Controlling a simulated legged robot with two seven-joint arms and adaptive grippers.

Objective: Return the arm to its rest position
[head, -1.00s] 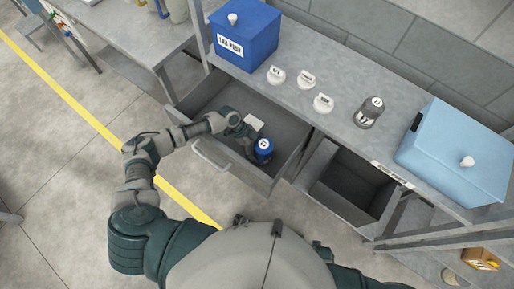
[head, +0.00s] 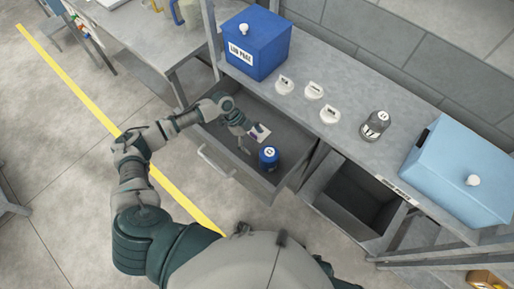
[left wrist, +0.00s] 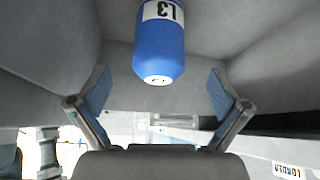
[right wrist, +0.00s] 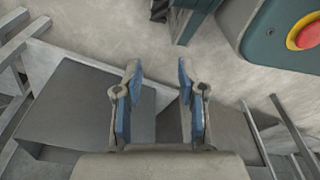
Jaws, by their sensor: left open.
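My left gripper (head: 248,138) is over the open drawer, open and empty. The left wrist view shows its two blue-padded fingers spread wide (left wrist: 158,88). A blue bottle (head: 269,158) with a white label stands in the drawer, a little apart from the gripper. It also shows in the left wrist view (left wrist: 163,45), labelled "L3", beyond the fingertips and not between them. My right gripper (right wrist: 158,68) shows in the right wrist view with its fingers apart and nothing between them; it is not seen in the head view.
The grey drawer (head: 205,159) is pulled out under the bench (head: 345,137). An empty grey bin (head: 352,200) stands right of it.

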